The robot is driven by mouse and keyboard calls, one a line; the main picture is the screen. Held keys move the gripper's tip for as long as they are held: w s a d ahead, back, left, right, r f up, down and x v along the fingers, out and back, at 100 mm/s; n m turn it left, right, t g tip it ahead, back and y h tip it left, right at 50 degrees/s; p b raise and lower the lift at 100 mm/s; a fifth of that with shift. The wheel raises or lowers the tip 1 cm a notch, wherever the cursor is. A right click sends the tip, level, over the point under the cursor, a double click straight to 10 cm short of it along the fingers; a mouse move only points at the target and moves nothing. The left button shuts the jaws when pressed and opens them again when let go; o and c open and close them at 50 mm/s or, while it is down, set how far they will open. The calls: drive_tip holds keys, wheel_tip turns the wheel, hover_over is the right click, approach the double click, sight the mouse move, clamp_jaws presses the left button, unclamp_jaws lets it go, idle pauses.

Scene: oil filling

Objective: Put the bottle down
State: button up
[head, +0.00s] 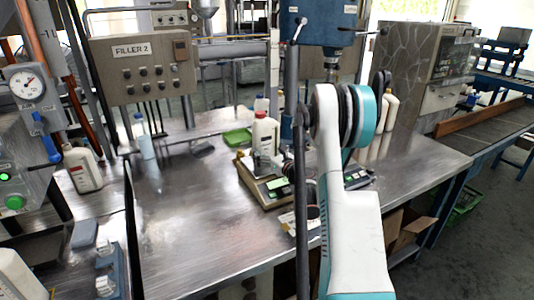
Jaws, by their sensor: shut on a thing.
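No bottle can be seen held. A white bottle with a red cap (264,134) is upright near the middle of the metal bench (190,225), behind or at a wooden tray with a scale (268,190). A clear bottle with a blue cap (143,137) stands farther left. Pale bottles (390,112) stand right of my arm. A white bottle with a dark cap (82,167) is at the left.
A green tray (237,138) lies behind the scale. The FILLER 2 control box (145,68) stands at the back left. A blue drill-like machine (330,22) rises behind my arm. The left front of the bench is mostly clear.

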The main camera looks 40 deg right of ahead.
drive_tip(key=shift+r, duration=0.1)
drive_tip(key=o, duration=1.6)
drive_tip(key=shift+s, duration=0.2)
drive_tip(key=s, duration=0.3)
drive_tip(key=s+a+p, duration=0.1)
drive_tip(key=s, duration=0.3)
drive_tip(key=s+a+p, duration=0.1)
drive_tip(key=s, duration=0.3)
drive_tip(key=shift+s, duration=0.25)
